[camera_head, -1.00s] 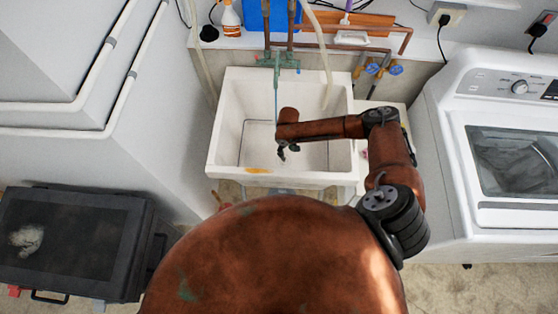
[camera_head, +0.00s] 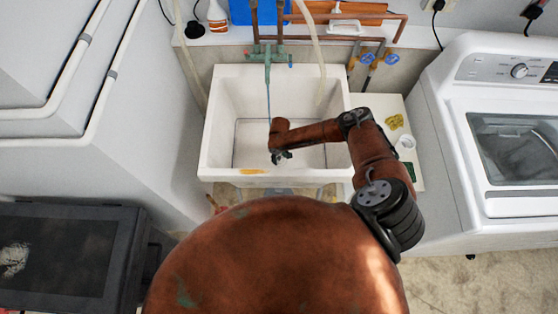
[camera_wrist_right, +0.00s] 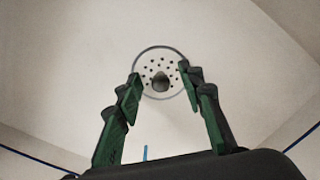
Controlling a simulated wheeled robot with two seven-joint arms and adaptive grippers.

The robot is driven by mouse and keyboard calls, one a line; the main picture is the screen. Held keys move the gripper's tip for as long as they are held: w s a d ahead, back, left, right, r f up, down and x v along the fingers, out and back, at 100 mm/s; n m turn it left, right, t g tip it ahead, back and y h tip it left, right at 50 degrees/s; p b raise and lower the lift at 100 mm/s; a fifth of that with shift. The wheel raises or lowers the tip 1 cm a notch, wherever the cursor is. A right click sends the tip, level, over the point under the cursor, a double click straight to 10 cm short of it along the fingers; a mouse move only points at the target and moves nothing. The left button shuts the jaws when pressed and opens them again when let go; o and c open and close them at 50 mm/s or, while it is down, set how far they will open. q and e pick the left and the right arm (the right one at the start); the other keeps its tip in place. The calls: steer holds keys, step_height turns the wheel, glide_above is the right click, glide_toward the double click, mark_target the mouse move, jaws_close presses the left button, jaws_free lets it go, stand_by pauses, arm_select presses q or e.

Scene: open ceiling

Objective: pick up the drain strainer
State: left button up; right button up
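The drain strainer (camera_wrist_right: 151,69) is a pale round disc with several small dark holes and a dark knob in its middle. It sits on the pale floor of the sink (camera_head: 336,178), seen in the right wrist view. My right gripper (camera_head: 281,157) is over the lower middle of the sink in the head view. In the right wrist view its two green fingers (camera_wrist_right: 160,77) are open, with the strainer's knob between the tips; I cannot tell how far above it they are. I do not make out the strainer in the head view. My left gripper is not in view.
A teal tap (camera_head: 267,54) with a thin blue water-like line hangs over the sink. A white side surface (camera_head: 412,122) on the right holds a yellow item (camera_head: 395,121) and a white round item (camera_head: 407,142). A washing machine (camera_head: 470,130) stands further right; a dark box (camera_head: 128,258) is at lower left.

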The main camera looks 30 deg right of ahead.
steer(key=c, duration=0.6)
jaws_close()
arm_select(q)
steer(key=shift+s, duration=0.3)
